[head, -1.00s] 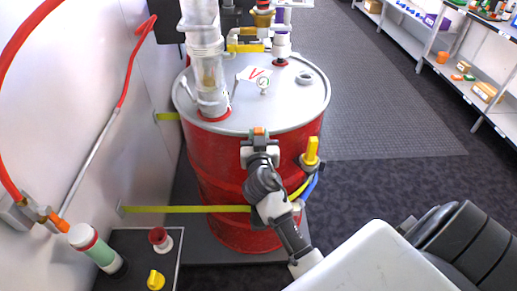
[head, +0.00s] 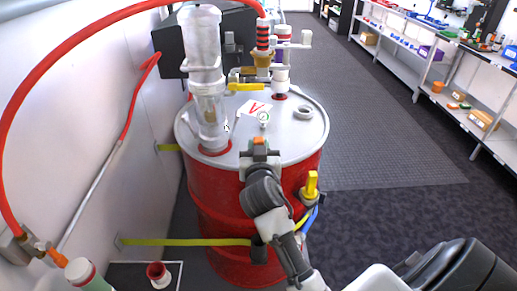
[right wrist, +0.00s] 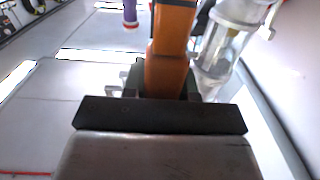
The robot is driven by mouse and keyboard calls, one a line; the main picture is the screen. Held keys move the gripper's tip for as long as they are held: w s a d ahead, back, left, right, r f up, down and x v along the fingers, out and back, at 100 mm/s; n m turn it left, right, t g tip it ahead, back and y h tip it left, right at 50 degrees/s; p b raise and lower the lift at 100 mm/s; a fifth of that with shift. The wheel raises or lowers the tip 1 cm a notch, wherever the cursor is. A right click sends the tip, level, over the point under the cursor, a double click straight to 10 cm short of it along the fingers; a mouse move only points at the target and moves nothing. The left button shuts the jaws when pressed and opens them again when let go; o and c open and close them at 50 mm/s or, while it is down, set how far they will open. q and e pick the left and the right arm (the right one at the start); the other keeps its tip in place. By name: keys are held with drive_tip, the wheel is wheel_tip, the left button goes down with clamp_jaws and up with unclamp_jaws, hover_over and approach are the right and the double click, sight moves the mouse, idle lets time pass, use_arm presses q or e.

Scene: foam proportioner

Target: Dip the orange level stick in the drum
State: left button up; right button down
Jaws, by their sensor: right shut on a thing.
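The red drum (head: 215,205) stands upright with a grey lid (head: 290,150). A small ring-shaped opening or fitting (head: 303,112) sits on the lid's right side. My right gripper (head: 260,146) is over the lid's front part in the head view, shut on the orange level stick (head: 260,140). Only a short orange end shows there. In the right wrist view the orange stick (right wrist: 168,65) is between the fingers and runs up out of the picture. Its far end is hidden. I cannot tell the gripper's height above the lid. My left gripper is not in view.
A red hose (head: 100,32) arches from the left wall. Shelves (head: 430,65) line the right; the floor between is clear.

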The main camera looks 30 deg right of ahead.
wheel_tip(320, 180, up, 11)
drive_tip(key=p, duration=0.9)
drive_tip(key=shift+r, duration=0.2)
